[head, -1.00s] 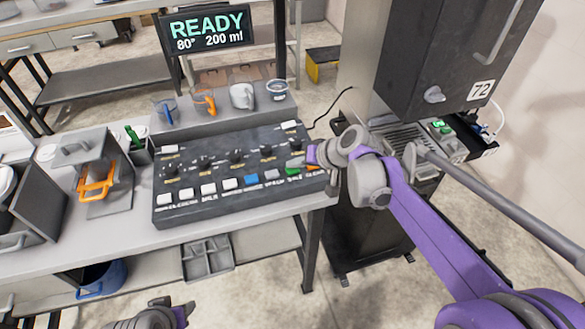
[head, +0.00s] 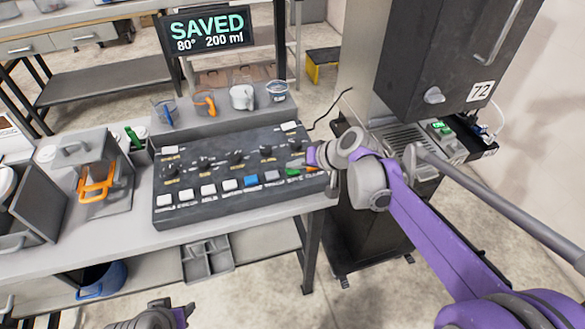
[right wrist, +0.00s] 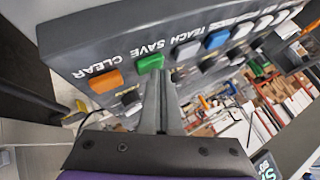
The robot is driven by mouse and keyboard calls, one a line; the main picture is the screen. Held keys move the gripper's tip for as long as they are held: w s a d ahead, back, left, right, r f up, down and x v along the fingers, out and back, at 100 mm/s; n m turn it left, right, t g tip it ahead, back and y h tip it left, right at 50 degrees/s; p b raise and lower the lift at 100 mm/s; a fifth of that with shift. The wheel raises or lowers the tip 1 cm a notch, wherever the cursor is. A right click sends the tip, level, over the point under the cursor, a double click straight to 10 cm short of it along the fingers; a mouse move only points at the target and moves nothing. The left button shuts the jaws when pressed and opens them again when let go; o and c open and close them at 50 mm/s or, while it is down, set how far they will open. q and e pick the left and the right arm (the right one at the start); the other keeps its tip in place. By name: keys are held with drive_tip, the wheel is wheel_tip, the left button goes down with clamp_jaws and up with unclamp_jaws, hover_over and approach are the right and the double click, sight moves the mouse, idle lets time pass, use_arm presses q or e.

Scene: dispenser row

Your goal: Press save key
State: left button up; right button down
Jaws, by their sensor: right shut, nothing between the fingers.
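The dark control panel (head: 225,178) lies on the bench with a row of keys along its front. The green save key (right wrist: 150,64) sits between the orange clear key (right wrist: 104,81) and the grey teach key (right wrist: 188,50). In the head view the save key (head: 293,171) is partly covered by my right gripper (head: 309,157). In the right wrist view its shut, empty fingers (right wrist: 163,78) end right by the save key; I cannot tell whether they touch it. The display (head: 209,28) reads "SAVED 80° 200 ml". My left gripper (head: 160,316) is partly in view at the bottom edge.
Several jugs and cups, one an orange-handled jug (head: 205,103), stand on a ledge behind the panel. A grey container with an orange handle (head: 97,184) stands to the left. A dark machine marked 72 (head: 440,55) stands at the right.

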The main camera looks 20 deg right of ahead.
sight(295, 173)
use_arm(q)
drive_tip(key=shift+w+r+p, duration=0.2)
drive_tip(key=shift+r+p, duration=0.15)
drive_tip(key=shift+r, duration=0.2)
use_arm(e)
drive_tip(key=shift+w+r, duration=0.1)
drive_tip(key=shift+r, duration=0.55)
drive_tip(key=shift+r, duration=0.1)
drive_tip(key=shift+r+p, duration=1.6)
drive_tip(key=shift+r, duration=0.9)
use_arm(q)
drive_tip(key=r, duration=0.1)
drive_tip(key=w+r, duration=0.1)
drive_tip(key=r, duration=0.2)
drive_tip(key=shift+w, duration=0.25)
use_arm(e)
drive_tip(key=shift+f, duration=0.15)
use_arm(q)
drive_tip(key=shift+s+r, duration=0.1)
use_arm(e)
drive_tip(key=s+d+f+h, duration=0.1)
drive_tip(key=s+f, duration=0.3)
drive_tip(key=s, duration=0.8)
drive_tip(key=s+d+f+n+g+h, duration=0.1)
drive_tip(key=s+f+h, duration=0.3)
drive_tip(key=s, duration=0.9)
drive_tip(key=shift+d+f+g+h, duration=0.2)
drive_tip(key=shift+f+g+h, duration=0.1)
drive_tip(key=shift+f, duration=0.25)
